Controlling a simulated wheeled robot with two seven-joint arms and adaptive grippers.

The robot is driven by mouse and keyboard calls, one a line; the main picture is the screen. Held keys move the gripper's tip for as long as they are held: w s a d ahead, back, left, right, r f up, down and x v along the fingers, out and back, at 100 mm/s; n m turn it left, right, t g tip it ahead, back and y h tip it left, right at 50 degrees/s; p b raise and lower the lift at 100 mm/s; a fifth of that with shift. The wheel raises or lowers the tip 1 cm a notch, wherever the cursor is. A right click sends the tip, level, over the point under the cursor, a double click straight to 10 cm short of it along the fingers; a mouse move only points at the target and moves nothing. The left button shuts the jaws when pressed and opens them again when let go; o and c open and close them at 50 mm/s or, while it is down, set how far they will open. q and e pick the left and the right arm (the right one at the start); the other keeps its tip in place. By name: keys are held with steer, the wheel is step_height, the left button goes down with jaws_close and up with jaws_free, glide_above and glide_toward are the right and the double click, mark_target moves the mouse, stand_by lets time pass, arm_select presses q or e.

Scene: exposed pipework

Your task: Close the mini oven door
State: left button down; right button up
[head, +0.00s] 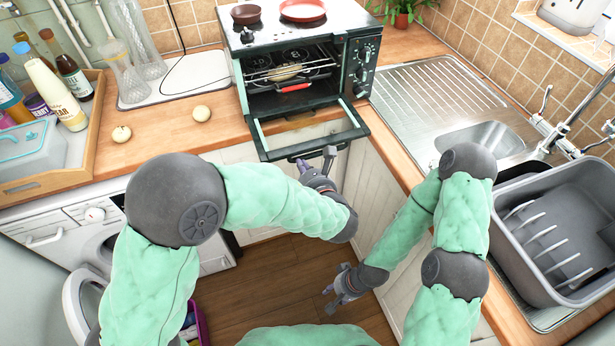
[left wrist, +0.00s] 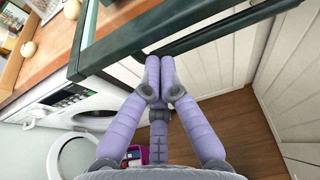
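The black mini oven (head: 357,62) stands on the wooden counter at the back, showing its wire rack and inside. Its glass door (head: 315,143) is folded down, jutting out over the counter's front edge. The dark door handle (head: 300,156) runs along the door's outer edge. My left gripper (head: 328,155) is at the door's outer edge, near the handle's right part. In the left wrist view the left fingertips (left wrist: 159,62) are together right beside the door edge (left wrist: 190,28), with nothing visible between them; contact is unclear. My right gripper (head: 330,299) hangs low over the floor, fingers apart and empty.
Pans (head: 302,10) sit on top of the oven. A sink (head: 480,140) and a grey dish rack (head: 562,235) are at the right. A wooden tray (head: 90,145) with bottles is at the left. An open washing machine (head: 85,300) is below.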

arm_select(q)
steer(key=shift+w+a+f, duration=0.15)
steer(key=shift+w+f, duration=0.05)
steer(key=shift+w, duration=0.3)
